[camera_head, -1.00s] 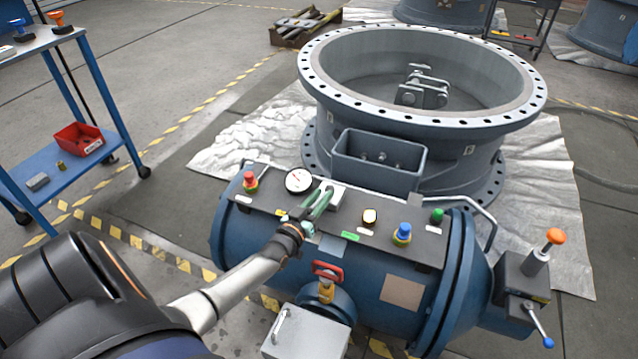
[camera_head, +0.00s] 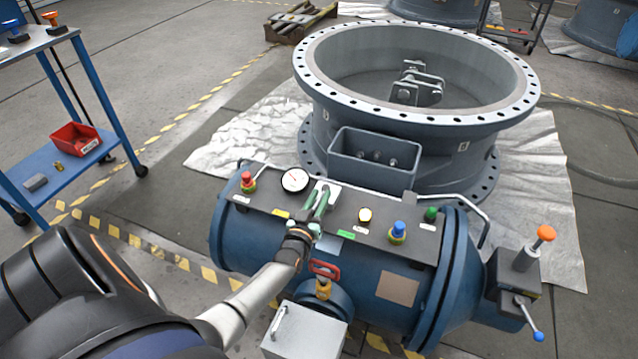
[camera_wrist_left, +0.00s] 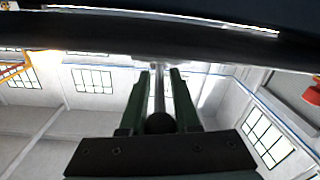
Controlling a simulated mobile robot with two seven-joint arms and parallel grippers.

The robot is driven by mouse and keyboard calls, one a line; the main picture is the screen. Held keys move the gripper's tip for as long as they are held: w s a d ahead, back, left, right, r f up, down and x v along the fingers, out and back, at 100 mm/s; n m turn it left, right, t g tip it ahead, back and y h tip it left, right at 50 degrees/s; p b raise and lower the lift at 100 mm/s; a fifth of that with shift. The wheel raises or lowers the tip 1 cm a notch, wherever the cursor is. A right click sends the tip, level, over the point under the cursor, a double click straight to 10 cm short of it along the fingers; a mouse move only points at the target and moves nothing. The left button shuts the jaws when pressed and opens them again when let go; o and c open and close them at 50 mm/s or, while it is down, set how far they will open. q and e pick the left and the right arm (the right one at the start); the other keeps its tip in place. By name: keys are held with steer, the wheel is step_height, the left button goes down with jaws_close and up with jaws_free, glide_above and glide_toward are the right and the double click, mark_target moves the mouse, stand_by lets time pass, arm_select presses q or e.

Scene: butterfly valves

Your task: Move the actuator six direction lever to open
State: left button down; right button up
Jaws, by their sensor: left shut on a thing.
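The blue cylindrical actuator (camera_head: 235,240) lies in front of the large grey valve, with a dark control panel (camera_head: 385,228) on top. My left gripper (camera_head: 322,195) has green fingers over the panel's middle, beside a white plate (camera_head: 332,189). In the left wrist view, the fingers (camera_wrist_left: 159,95) are closed around a thin metal lever rod (camera_wrist_left: 159,85) with a dark ball knob (camera_wrist_left: 160,123). In the head view the fingers hide most of the lever. My right gripper is not in view.
A red handle (camera_head: 324,269) and a grey box (camera_head: 304,333) sit below. A blue cart (camera_head: 55,165) stands left.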

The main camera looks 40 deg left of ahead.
arm_select(q)
steer(key=c, duration=0.9)
jaws_free()
steer(key=p+v, duration=0.3)
steer(key=v, duration=0.9)
steer(key=shift+s, duration=0.25)
